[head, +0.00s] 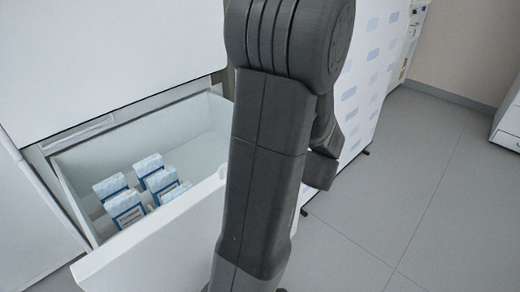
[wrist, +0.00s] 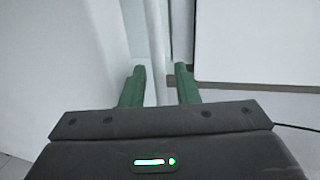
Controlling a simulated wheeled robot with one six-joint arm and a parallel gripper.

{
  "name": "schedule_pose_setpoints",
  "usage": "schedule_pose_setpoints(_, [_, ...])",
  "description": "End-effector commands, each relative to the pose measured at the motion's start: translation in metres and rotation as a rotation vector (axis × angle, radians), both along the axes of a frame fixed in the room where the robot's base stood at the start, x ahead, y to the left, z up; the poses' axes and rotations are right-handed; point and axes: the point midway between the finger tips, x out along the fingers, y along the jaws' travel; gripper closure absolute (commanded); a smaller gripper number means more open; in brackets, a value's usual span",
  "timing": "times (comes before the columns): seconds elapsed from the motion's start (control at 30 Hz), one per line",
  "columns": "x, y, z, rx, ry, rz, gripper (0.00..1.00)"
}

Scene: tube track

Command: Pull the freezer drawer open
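The freezer drawer (head: 160,245) stands pulled out from the white freezer, its inside open to view from above. Several small white and blue boxes (head: 125,207) stand in it. My dark arm covers the right part of the drawer front in the head view, and my gripper is hidden there. In the wrist view my gripper (wrist: 160,69) has its two green fingers apart. A pale upright strip (wrist: 155,45), perhaps an edge or handle of the drawer, runs between the fingers; I cannot tell whether they touch it.
The white freezer body (head: 90,50) rises behind the drawer. A white panel with blue marks (head: 368,75) stands behind my arm. Grey tiled floor (head: 420,190) is clear at the right. A white cabinet (head: 510,125) stands at the far right edge.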

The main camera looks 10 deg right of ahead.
Motion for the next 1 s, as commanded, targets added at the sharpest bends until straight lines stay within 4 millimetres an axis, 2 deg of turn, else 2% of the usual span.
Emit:
schedule_pose_setpoints(0.17, [-0.012,-0.010,0.004,-0.001,0.000,-0.004,0.72])
schedule_pose_setpoints(0.7, [-0.085,-0.063,0.022,-0.001,-0.001,-0.005,0.72])
schedule_pose_setpoints(1.0, [-0.107,-0.078,0.026,0.000,0.000,-0.001,0.72])
